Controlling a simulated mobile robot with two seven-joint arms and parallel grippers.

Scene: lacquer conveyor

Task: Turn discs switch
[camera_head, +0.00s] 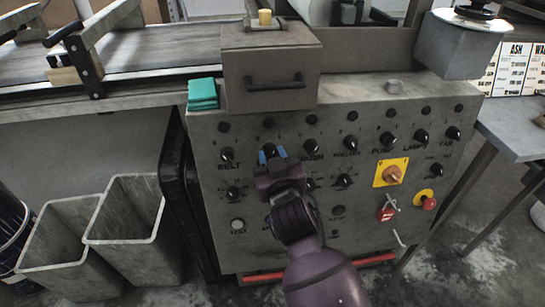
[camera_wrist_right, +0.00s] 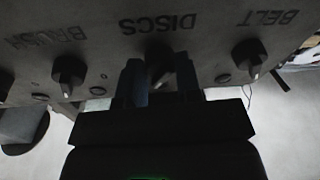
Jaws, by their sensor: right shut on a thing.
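The discs switch is a black rotary knob (camera_wrist_right: 160,68) under the upside-down DISCS label in the right wrist view. In the head view the knob (camera_head: 269,149) is in the upper row of the grey control panel (camera_head: 215,180), between the belt and brush knobs, and is partly covered by my gripper. My right gripper (camera_head: 272,156) has its blue fingertips on either side of this knob, shut on it. The fingers (camera_wrist_right: 160,84) also flank the knob in the wrist view. The knob's exact angle is hard to read. My left gripper is in neither view.
The belt knob (camera_head: 228,155) and brush knob (camera_head: 310,146) sit close on both sides. A yellow-backed switch (camera_head: 391,173) and a red button (camera_head: 429,203) are at the right. A box with a handle (camera_head: 268,70) juts out above the panel. Grey bins (camera_head: 62,225) stand at left.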

